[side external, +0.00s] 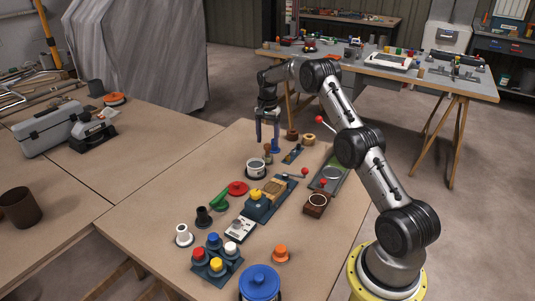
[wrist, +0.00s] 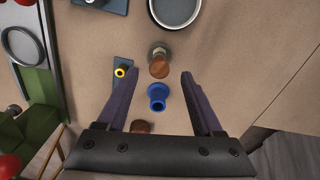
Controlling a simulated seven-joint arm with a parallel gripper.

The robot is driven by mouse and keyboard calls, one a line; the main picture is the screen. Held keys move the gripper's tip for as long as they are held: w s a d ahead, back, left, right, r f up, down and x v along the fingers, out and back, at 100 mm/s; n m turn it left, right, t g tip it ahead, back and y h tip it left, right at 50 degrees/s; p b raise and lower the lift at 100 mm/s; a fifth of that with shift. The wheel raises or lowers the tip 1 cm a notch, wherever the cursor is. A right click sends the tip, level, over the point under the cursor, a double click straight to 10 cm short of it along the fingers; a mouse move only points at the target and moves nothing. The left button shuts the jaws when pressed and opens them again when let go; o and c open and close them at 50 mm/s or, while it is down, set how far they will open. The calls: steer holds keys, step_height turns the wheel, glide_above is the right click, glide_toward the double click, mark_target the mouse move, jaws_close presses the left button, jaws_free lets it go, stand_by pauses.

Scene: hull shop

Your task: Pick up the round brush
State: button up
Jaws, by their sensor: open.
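The round brush appears to be the small upright piece with a brown wooden top (wrist: 159,67) and a paler, greenish-grey lower part. In the side view it stands on the bench (side external: 267,149), just behind the grey-rimmed round pot (side external: 256,170). My gripper (side external: 268,140) points down above this area. In the wrist view my gripper (wrist: 160,74) is open, with nothing held. The brush's top shows between and slightly beyond the fingertips. A blue flanged piece (wrist: 157,97) shows between the fingers, closer to the palm.
The pot (wrist: 175,10) is close beyond the brush. A dark plate with a yellow ring (wrist: 121,73) lies left of it. A brown round piece (wrist: 141,127) is partly hidden by my palm. Bare bench lies right of the brush in the wrist view.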

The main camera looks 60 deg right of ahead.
mark_target(267, 145)
steer(key=f, duration=0.4)
steer(key=shift+s+a+f, duration=0.1)
steer(key=shift+a+f, duration=0.1)
steer(key=shift+f, duration=0.2)
jaws_close()
